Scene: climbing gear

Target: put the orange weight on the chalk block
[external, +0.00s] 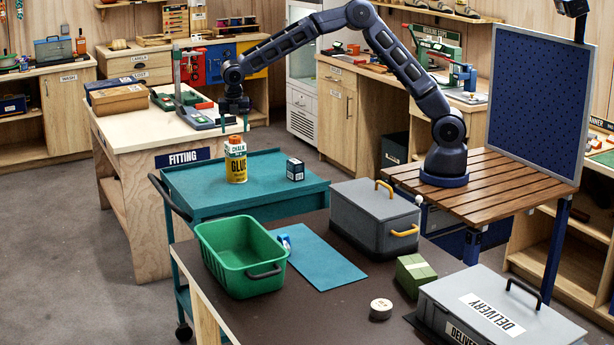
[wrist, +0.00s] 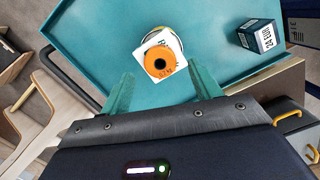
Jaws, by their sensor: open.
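The orange weight (wrist: 149,66) is a small ring with a dark centre hole. It rests on the white chalk block (wrist: 167,41) in the wrist view, and the block sticks out around it. In the external view the weight (external: 235,140) tops a stack, with the chalk block (external: 235,149) under it and a yellow glue tin (external: 237,170) at the bottom. The stack looks upright. My gripper (external: 234,125) is just above the weight, fingers open and pointing down. In the wrist view the open fingers (wrist: 161,88) are apart, with nothing between them.
The stack stands on a teal cart top (external: 200,190). A dark small box (external: 295,169) stands to its right. A green bin (external: 240,255), a teal mat (external: 320,260) and a grey case (external: 370,225) are on the dark table in front. The cart's left part is clear.

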